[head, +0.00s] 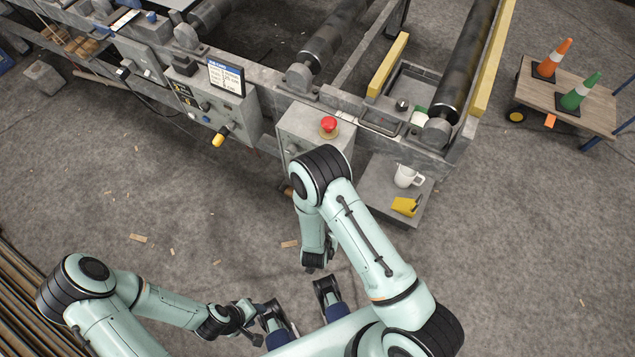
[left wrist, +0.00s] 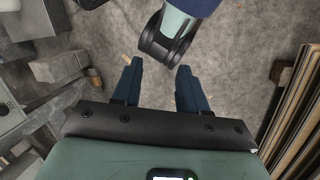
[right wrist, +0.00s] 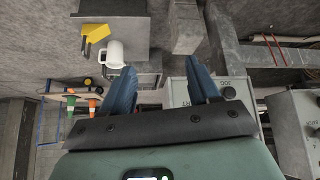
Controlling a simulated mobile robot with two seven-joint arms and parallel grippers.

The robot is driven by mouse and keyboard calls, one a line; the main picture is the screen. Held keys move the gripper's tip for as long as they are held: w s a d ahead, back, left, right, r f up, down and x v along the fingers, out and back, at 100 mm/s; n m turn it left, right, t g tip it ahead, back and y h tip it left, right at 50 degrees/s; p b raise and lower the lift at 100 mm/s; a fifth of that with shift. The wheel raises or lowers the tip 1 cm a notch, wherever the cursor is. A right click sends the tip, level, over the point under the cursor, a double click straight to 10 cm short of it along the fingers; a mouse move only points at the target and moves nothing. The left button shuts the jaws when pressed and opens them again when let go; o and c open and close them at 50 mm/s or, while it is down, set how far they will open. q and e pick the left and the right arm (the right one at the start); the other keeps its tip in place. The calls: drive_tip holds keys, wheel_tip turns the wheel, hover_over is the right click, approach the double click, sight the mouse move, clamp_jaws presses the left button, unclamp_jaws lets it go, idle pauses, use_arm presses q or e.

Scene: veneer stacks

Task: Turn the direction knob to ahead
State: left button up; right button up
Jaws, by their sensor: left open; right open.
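A grey control panel (head: 228,113) on the machine's side carries small dark knobs and a yellow-tipped black handle (head: 222,134). I cannot tell which knob is the direction knob; the lettering is too small. A second grey box (head: 316,128) has a red mushroom button on top. A box with a round knob (right wrist: 230,93) and upside-down lettering shows beyond my right fingers. My left gripper (head: 302,308) is open and empty over the floor, also in the left wrist view (left wrist: 159,68). My right gripper (right wrist: 162,70) is open and empty; my arm hides it in the head view.
A white mug (head: 407,176) and a yellow item (head: 405,206) are on a low grey shelf beside the machine. A wooden cart (head: 570,98) with orange and green cones stands right. Stacked boards (head: 25,310) lie at lower left. The floor before the panel is mostly clear.

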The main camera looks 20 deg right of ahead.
drive_tip(key=w+a+r+m+t+h+b, duration=0.6)
drive_tip(key=a+r+h+b, duration=0.1)
drive_tip(key=r+h, duration=0.35)
use_arm(q)
drive_tip(key=w+a+f+t, duration=0.1)
drive_tip(key=w+f, duration=0.3)
drive_tip(key=f, duration=0.5)
drive_tip(key=shift+a+t+b, duration=0.25)
drive_tip(key=shift+t+b, duration=0.05)
drive_tip(key=shift+b, duration=0.05)
use_arm(e)
drive_tip(key=f+x, duration=0.1)
drive_tip(key=x, duration=1.1)
drive_tip(key=shift+w+d+r+y, duration=0.3)
drive_tip(key=shift+r+y, duration=0.1)
drive_tip(key=shift+y, duration=0.05)
use_arm(q)
drive_tip(key=shift+w, duration=0.1)
use_arm(e)
drive_tip(key=shift+c, duration=0.2)
drive_tip(key=c, duration=1)
